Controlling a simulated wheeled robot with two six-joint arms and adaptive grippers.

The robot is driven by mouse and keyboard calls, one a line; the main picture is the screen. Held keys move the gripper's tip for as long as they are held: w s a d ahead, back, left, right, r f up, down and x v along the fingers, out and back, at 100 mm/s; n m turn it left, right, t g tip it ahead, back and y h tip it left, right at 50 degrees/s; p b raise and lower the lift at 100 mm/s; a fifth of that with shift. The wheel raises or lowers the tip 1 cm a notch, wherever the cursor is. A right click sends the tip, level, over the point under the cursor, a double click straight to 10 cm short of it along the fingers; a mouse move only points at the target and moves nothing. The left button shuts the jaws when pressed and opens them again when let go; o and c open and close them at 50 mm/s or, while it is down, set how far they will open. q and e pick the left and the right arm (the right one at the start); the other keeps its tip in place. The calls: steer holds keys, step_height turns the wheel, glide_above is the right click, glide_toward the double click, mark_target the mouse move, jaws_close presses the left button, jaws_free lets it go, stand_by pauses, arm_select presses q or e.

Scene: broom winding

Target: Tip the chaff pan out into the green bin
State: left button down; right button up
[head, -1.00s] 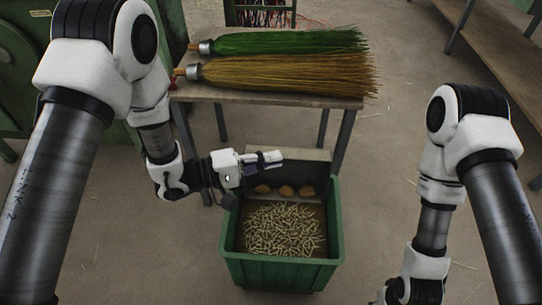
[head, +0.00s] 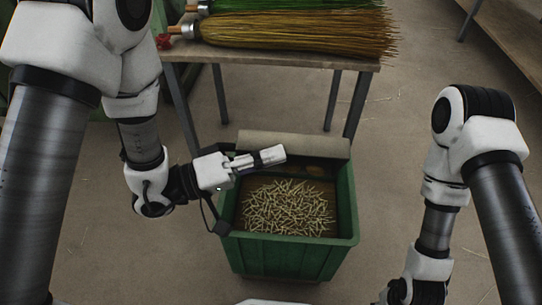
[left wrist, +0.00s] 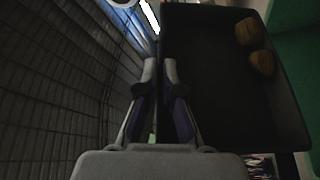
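The green bin (head: 290,258) stands on the floor with a heap of pale chaff pieces (head: 285,208) inside its rim. The chaff pan shows as a grey-beige strip (head: 300,146) over the bin's far side, and it looks tilted. In the left wrist view the pan's dark inside (left wrist: 215,85) holds brown lumps (left wrist: 255,45) near its far corner. My left gripper (head: 272,156) reaches over the bin from the left. Its fingers (left wrist: 161,75) sit close together on the pan's near edge. My right gripper is hidden below the picture; only its wrist shows.
A wooden table (head: 290,57) stands behind the bin, with a green broom head (head: 300,5) and a brown broom head (head: 290,33) on it. A bench (head: 510,40) is at the upper right. The floor on both sides of the bin is clear.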

arm_select(q)
steer(key=s+f+m+b, duration=0.1)
steer(key=s+f+m+h+b, duration=0.1)
steer(key=m, duration=0.1)
steer(key=s+m+b, duration=0.1)
steer(key=s, duration=0.1)
steer(key=shift+s+f+m+g+h, duration=0.1)
steer(key=shift+f+m+g+h, duration=0.2)
steer(key=shift+f+g+h, duration=0.1)
stand_by(1.1)
